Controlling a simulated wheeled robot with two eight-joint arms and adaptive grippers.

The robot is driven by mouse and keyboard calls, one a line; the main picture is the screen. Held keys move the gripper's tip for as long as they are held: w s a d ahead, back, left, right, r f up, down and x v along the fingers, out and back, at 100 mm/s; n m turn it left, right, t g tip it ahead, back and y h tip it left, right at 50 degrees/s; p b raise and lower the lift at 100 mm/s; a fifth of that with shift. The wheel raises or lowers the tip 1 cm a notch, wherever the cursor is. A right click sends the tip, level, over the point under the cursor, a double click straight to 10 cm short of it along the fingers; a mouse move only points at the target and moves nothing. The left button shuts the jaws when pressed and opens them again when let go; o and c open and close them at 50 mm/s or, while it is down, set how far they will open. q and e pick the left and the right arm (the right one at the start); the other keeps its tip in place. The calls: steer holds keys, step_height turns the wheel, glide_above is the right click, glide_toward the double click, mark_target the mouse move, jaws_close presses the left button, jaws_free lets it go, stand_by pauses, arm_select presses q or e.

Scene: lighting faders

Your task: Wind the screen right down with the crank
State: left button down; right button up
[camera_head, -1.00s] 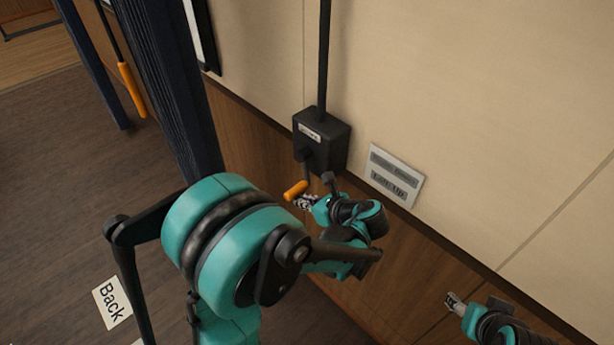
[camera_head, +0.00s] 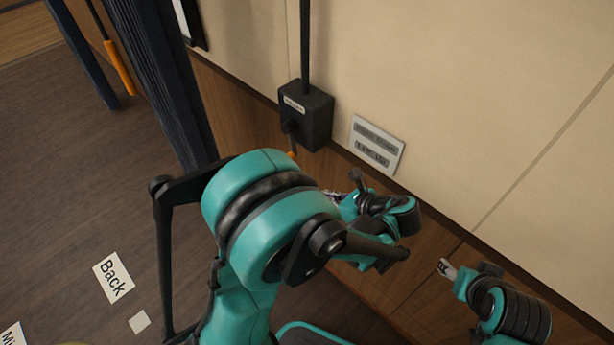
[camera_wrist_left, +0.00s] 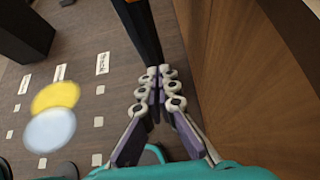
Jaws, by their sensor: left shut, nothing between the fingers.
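The crank box (camera_head: 306,117) is a black box with a small label, fixed to the wall under a vertical black rod. Its crank arm hangs downward. Only a bit of the orange crank grip (camera_head: 292,154) shows above my left arm, which hides the rest. My left gripper (camera_head: 333,196) is below and right of the grip, apart from it. In the left wrist view its fingers (camera_wrist_left: 156,88) are together with nothing between them. My right gripper (camera_head: 446,268) is at lower right, near the wood panelling, too small to judge its opening. The screen is not recognisable in these views.
A grey sign plate (camera_head: 377,145) is on the wall right of the box. An orange handle (camera_head: 120,68) hangs from a rod further left. A "Back" label (camera_head: 113,277) lies on the floor.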

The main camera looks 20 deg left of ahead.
arm_select(q)
steer(key=w+a+r+g+h+p, duration=0.1)
steer(key=a+r+h+p, duration=0.4)
steer(key=r, duration=0.4)
steer(key=w+a+r+g+h+p, duration=0.1)
steer(key=a+r+g+h+p, duration=0.15)
steer(key=r+p, duration=0.45)
steer(key=w+a+f+h+b, duration=0.1)
steer(key=a+f+b, duration=0.3)
steer(key=f, duration=0.6)
steer(key=shift+w+a+f+t, duration=0.2)
steer(key=shift+w+f+t, duration=0.15)
steer(key=shift+w, duration=0.25)
